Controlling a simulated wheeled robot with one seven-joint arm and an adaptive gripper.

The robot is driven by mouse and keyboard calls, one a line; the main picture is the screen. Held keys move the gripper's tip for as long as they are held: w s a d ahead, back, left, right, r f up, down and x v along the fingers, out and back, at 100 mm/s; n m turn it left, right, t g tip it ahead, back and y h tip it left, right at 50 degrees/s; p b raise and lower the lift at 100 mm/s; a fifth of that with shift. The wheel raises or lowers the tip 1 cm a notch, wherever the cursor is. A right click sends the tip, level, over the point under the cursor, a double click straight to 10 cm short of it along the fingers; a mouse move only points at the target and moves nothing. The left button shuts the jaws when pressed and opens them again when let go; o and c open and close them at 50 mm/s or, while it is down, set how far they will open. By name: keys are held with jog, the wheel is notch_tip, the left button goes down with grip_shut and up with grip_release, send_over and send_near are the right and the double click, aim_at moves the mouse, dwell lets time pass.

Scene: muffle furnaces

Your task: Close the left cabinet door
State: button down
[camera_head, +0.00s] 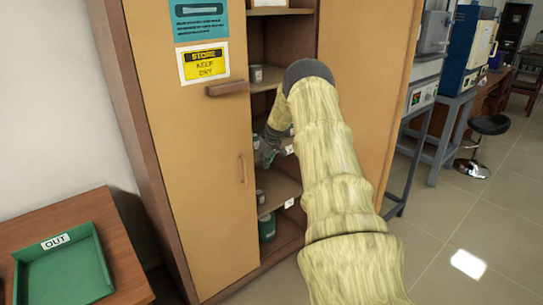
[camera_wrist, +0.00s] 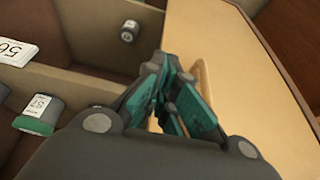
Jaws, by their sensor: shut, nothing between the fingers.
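The left cabinet door (camera_head: 205,175) is a tall tan panel with a blue sign and a yellow "STORE KEEP DRY" sign. It stands nearly in line with the cabinet front; I cannot tell whether a small gap remains. Its thin vertical handle (camera_head: 242,168) is near the free edge. My gripper (camera_head: 264,153) is shut and empty, just right of that edge, in front of the open shelves. In the wrist view my gripper (camera_wrist: 178,115) overlaps the tan door (camera_wrist: 265,85), with the handle (camera_wrist: 206,85) partly hidden behind the fingers. Contact is unclear.
A brown bar (camera_head: 227,88) sticks out from the left door. The right cabinet door (camera_head: 370,70) stands open behind my arm. Shelves hold several small jars, including a green-based one (camera_wrist: 38,115). A table with a green "OUT" tray (camera_head: 65,270) is left.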

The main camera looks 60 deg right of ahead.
jog(key=a+b+v, duration=0.1)
jog(key=v, duration=0.8)
jog(key=shift+a+f, duration=0.15)
jog(key=shift+a, duration=0.05)
